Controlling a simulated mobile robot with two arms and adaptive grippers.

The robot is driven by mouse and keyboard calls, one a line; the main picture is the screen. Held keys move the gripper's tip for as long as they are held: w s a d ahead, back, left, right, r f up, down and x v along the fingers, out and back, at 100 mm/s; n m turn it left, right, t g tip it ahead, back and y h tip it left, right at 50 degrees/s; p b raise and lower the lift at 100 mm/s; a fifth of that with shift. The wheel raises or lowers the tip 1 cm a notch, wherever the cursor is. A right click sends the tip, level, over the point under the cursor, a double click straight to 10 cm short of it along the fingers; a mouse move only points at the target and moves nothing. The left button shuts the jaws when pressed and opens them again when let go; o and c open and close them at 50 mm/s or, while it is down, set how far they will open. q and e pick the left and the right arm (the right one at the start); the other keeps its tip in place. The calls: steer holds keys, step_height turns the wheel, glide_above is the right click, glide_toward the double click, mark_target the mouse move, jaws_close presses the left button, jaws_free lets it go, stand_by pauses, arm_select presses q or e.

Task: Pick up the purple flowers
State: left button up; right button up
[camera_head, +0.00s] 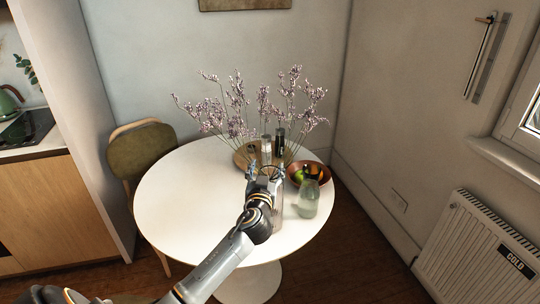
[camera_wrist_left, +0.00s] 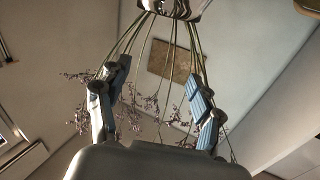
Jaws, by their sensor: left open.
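The purple flowers (camera_head: 238,100) are thin branching stems with small purple blooms, fanning up above the round white table (camera_head: 175,205). My left gripper (camera_head: 264,170) is over the table, in front of the lower part of the flowers, and hides part of them. In the left wrist view the picture is turned over: the flower stems (camera_wrist_left: 150,60) run down from a shiny vase (camera_wrist_left: 180,8) at the top edge. The two blue-grey fingers of the left gripper (camera_wrist_left: 157,95) stand wide apart, with stems showing between them. Whether stems lie inside the jaws or behind them I cannot tell.
A round wooden tray (camera_head: 241,157) with two grinders (camera_head: 279,141) stands behind the gripper. A copper bowl of fruit (camera_head: 323,172) and a glass jar (camera_head: 308,201) stand to its right. A green chair (camera_head: 140,150) is at the left. The table's left side is clear.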

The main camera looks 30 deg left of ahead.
mark_target(269, 160)
arm_select(q)
steer(key=shift+x, duration=0.8)
steer(key=shift+w+a+r, duration=0.1)
steer(key=shift+w+a+r+p, duration=0.1)
steer(key=shift+w+p, duration=0.2)
steer(key=shift+p, duration=0.1)
steer(key=p+x, duration=0.1)
steer(key=x, duration=0.2)
steer(key=shift+w, duration=0.15)
steer(key=shift+w+a+f, duration=0.25)
steer(key=shift+w, duration=0.2)
arm_select(e)
steer(key=shift+w+a+r, duration=0.15)
steer(key=shift+w+r, duration=0.05)
steer(key=shift+r, duration=0.4)
steer(key=shift+w+a+r, duration=0.1)
steer(key=shift+w+r, duration=0.05)
steer(key=shift+r, duration=0.45)
arm_select(q)
steer(key=shift+c, duration=0.4)
steer(key=c, duration=1.2)
